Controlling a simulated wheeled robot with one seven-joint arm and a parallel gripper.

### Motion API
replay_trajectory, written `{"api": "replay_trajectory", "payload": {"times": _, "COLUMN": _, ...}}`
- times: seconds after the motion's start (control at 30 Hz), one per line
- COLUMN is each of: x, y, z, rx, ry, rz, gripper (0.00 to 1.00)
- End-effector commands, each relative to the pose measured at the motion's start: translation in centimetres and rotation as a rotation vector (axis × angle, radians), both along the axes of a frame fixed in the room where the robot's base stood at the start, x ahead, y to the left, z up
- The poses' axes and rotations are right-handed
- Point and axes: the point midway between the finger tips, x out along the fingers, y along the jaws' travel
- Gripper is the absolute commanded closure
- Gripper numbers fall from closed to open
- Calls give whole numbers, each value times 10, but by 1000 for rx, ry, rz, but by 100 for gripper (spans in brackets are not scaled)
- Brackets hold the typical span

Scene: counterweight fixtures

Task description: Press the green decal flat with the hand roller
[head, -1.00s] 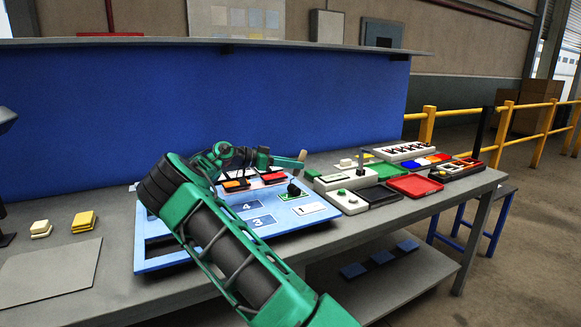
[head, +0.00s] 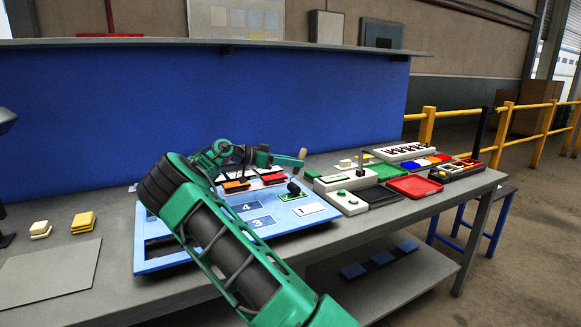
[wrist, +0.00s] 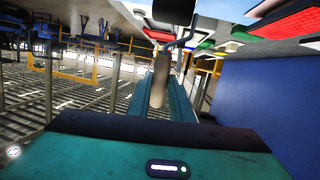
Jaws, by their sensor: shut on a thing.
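My gripper (head: 296,161) is shut on the hand roller's tan handle (head: 301,153), above the right part of the light blue board. The handle also shows between the green fingers in the wrist view (wrist: 161,72), with a bent metal rod and the black roller (wrist: 174,10) beyond it. In the head view, the black roller (head: 293,187) is over the green decal (head: 285,197) at the board's right side. The roller covers part of the decal. I cannot tell whether they touch.
The blue board (head: 205,251) has numbered fields and several orange and red pieces under my arm. To its right stand a white box (head: 345,182), a red tray (head: 415,185) and other trays. Yellow and cream blocks (head: 83,221) lie left. A blue panel (head: 300,100) rises behind.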

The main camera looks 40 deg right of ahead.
Motion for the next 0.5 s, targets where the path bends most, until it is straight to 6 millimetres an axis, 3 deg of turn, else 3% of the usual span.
{"api": "replay_trajectory", "payload": {"times": 0.5, "x": -2, "y": -8, "z": 0, "rx": 0, "ry": -1, "rz": 0, "gripper": 100}}
